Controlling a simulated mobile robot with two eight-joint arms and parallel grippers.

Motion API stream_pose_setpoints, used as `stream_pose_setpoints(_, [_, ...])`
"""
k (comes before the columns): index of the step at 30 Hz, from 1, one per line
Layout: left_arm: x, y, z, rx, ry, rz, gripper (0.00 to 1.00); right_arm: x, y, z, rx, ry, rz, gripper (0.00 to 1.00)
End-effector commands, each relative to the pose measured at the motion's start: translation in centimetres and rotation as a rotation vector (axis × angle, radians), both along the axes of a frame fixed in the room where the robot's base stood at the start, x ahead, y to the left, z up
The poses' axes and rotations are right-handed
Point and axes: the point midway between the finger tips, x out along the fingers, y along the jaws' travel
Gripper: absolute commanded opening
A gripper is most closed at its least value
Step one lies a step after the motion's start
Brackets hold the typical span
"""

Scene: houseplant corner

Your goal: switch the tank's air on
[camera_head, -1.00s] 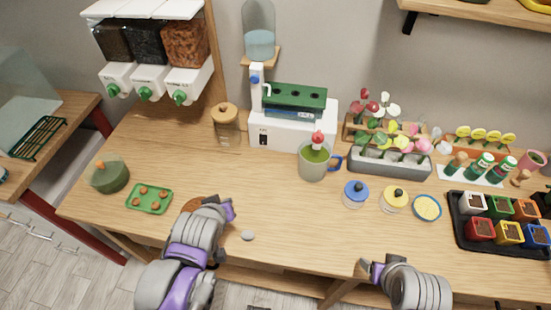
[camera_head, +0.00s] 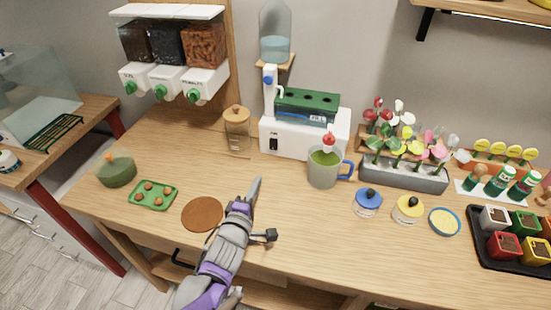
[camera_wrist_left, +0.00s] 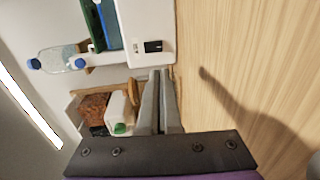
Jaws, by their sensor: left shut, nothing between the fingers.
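The tank (camera_head: 297,135) is a white box with a green slotted tray on top and a clear water bottle (camera_head: 275,38) above it. A small black rocker switch (camera_head: 273,144) is on its front face; the switch (camera_wrist_left: 153,46) also shows in the left wrist view. I cannot tell which way the switch is set. My left gripper (camera_head: 257,180) is shut and empty, over the table in front of the tank, pointing toward it. In the left wrist view its fingertips (camera_wrist_left: 160,72) are just short of the switch, apart from it. My right gripper is out of view.
A cork-lidded jar (camera_head: 237,130) stands left of the tank. A brown disc (camera_head: 202,214) lies left of my arm. The tabletop directly before the switch is clear.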

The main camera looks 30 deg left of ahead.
Motion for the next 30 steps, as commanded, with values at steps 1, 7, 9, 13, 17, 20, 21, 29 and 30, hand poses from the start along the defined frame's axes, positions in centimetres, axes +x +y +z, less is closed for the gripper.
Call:
stream_pose_setpoints(1, [0.0,0.0,0.0,0.0,0.0,0.0,0.0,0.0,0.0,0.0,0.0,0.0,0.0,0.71])
stream_pose_setpoints(7, [0.0,0.0,0.0,0.001,0.001,0.0,0.0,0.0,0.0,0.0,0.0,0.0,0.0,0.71])
stream_pose_setpoints(9, [0.2,0.0,0.0,0.001,0.001,0.0,0.0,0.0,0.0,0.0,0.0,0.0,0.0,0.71])
stream_pose_setpoints(13, [1.4,0.3,-0.2,0.0,0.002,0.0,0.0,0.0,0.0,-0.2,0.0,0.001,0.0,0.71])
stream_pose_setpoints(17, [3.7,0.9,-0.5,0.0,0.002,0.0,0.0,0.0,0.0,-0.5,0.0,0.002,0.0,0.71])
stream_pose_setpoints(20, [5.9,1.4,-0.8,0.0,0.002,0.0,0.0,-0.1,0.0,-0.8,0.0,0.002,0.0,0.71])
stream_pose_setpoints(21, [6.8,1.6,-0.9,0.0,0.002,0.0,0.0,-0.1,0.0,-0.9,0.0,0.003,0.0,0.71])
stream_pose_setpoints(29, [11.4,2.7,-1.5,0.001,0.002,0.0,0.0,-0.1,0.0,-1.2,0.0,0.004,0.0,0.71])
stream_pose_setpoints(30, [11.9,2.8,-1.6,0.001,0.002,0.0,0.0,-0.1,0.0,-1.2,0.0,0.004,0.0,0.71])
